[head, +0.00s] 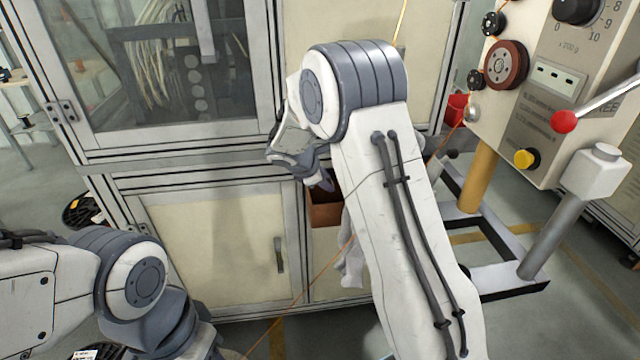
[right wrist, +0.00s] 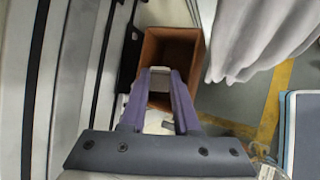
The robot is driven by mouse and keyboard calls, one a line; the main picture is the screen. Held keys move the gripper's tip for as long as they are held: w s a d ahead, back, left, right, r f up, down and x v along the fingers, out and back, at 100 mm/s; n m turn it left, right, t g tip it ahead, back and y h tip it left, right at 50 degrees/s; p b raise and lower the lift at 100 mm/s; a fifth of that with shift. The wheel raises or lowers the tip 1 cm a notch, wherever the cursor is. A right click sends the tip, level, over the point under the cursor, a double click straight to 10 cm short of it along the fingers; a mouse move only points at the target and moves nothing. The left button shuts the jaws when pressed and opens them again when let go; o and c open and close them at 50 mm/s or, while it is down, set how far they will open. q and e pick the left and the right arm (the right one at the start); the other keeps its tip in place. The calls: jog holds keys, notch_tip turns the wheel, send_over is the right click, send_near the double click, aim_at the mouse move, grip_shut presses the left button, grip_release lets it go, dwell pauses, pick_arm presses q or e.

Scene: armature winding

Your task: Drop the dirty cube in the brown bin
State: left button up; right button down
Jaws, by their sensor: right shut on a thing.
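The brown bin (head: 325,214) hangs on the cabinet front in the head view, partly behind my right arm. In the right wrist view the open-topped brown bin (right wrist: 186,40) lies beneath my fingertips. My right gripper (right wrist: 159,82) is shut on a small whitish cube (right wrist: 159,71), and both appear over the bin opening. In the head view my right gripper (head: 326,181) is just above the bin, and the cube is hidden there. Dirt on the cube is too small to tell. My left arm shows at lower left, but its gripper is out of view.
A white cloth (head: 350,262) hangs beside the bin, close to the gripper in the wrist view (right wrist: 255,35). The cabinet (head: 215,240) stands behind. A red bin (head: 456,108) and a winding machine (head: 560,90) are at right. A thin copper-coloured wire runs past my right arm.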

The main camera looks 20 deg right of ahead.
jog(key=shift+w+d, duration=0.15)
jog(key=shift+d, duration=0.1)
jog(key=c, duration=0.6)
grip_release()
jog(key=shift+o, duration=0.2)
jog(key=shift+a, duration=0.1)
jog(key=v, duration=1)
jog(key=shift+r, duration=0.15)
